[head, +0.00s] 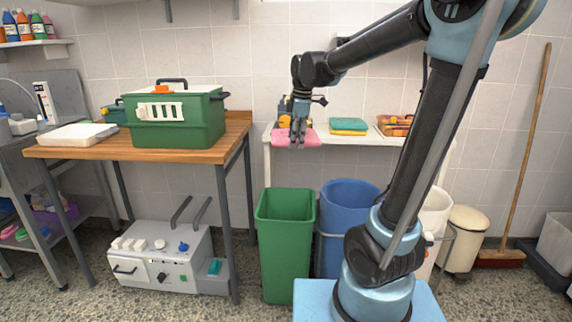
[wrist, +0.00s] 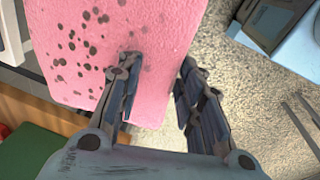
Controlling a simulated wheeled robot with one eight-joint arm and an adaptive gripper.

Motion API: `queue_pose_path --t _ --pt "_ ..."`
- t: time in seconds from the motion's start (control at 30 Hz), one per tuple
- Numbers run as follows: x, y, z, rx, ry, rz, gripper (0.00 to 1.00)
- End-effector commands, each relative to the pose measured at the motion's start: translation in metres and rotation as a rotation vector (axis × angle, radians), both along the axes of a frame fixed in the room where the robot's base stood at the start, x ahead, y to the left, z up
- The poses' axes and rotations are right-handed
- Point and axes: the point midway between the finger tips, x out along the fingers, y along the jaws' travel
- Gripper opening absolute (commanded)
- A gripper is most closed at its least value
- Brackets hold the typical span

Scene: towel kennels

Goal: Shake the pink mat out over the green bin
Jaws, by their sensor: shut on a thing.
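The pink mat (head: 281,135) is in my gripper (head: 298,138), at the height of the white side table in the head view. In the wrist view the mat (wrist: 120,45) is a flat pink sheet with many dark specks, mostly on its left part. My gripper's fingers (wrist: 155,100) are at the mat's near edge, the left one over its face and the right one by its side. The green bin (head: 286,245) stands open on the floor, below my gripper in the head picture. The bin's inside bottom is hidden.
A wooden bench (head: 140,150) with a green box (head: 178,120) stands left of the bin. A blue bin (head: 345,210) stands right of it. Folded teal and yellow cloths (head: 348,126) and a basket (head: 394,125) lie on the white table (head: 362,139). A broom (head: 528,150) leans at right.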

Motion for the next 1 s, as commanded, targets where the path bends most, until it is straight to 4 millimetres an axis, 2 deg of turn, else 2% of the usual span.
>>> queue_pose_path --t 0.03,0.2,0.5,0.73,1.0 --pt "0.011 0.005 -0.01 -0.001 0.001 -0.01 0.1" --pt "0.041 0.018 -0.044 -0.001 0.004 -0.054 0.1" --pt "0.084 0.036 -0.105 -0.003 0.01 -0.123 0.1" --pt "0.098 0.042 -0.132 -0.004 0.012 -0.152 0.1" --pt "0.1 0.043 -0.153 -0.004 0.012 -0.158 0.1"
